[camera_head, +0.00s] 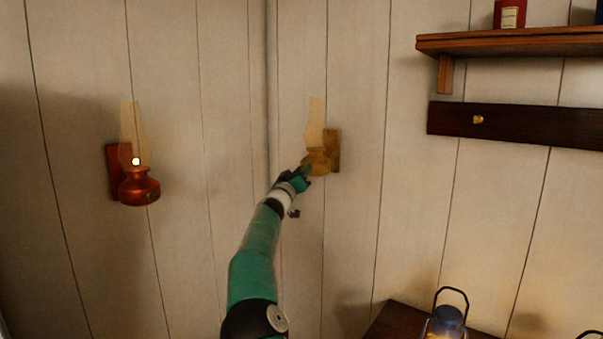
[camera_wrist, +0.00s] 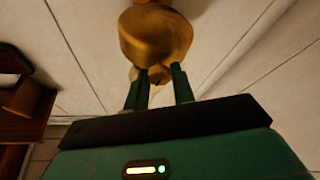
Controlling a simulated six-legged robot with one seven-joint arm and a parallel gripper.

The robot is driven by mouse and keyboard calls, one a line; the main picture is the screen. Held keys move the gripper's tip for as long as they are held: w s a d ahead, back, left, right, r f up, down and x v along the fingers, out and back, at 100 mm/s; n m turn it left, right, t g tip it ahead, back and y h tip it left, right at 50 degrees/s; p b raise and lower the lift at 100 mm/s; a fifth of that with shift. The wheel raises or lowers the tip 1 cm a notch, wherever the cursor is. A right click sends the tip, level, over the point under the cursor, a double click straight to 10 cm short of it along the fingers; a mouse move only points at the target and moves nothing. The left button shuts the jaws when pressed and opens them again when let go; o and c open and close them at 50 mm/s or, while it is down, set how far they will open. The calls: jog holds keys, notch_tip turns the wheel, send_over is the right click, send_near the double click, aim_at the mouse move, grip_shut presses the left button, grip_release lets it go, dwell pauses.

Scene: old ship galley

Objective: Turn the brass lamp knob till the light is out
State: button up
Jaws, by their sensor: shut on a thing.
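The brass lamp (camera_head: 318,158) hangs on a wooden wall plate right of the wall corner, with a tall pale glass chimney (camera_head: 316,120). I see no bright flame in its chimney. In the wrist view its round brass body (camera_wrist: 156,36) fills the top middle. My gripper (camera_head: 304,172) is at the lamp's lower left side. In the wrist view my gripper (camera_wrist: 159,78) has its two green fingers on either side of the small brass knob (camera_wrist: 155,89), shut on it. The knob is mostly hidden by the fingers, and its turn angle cannot be told.
A copper-red lamp (camera_head: 139,188) with a small bright flame hangs on the left wall. A shelf (camera_head: 510,42) and a dark rail (camera_head: 540,128) with a brass peg are at right. A lit blue lantern (camera_head: 447,318) stands low at right. The wall between the lamps is bare.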

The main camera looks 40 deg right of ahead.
jog(key=shift+n+t+y, duration=0.6)
jog(key=shift+n, duration=0.9)
jog(key=o, duration=1)
jog(key=shift+a, duration=0.1)
jog(key=v, duration=1.3)
jog(key=shift+s+a+f, duration=0.15)
jog(key=shift+s+a, duration=0.1)
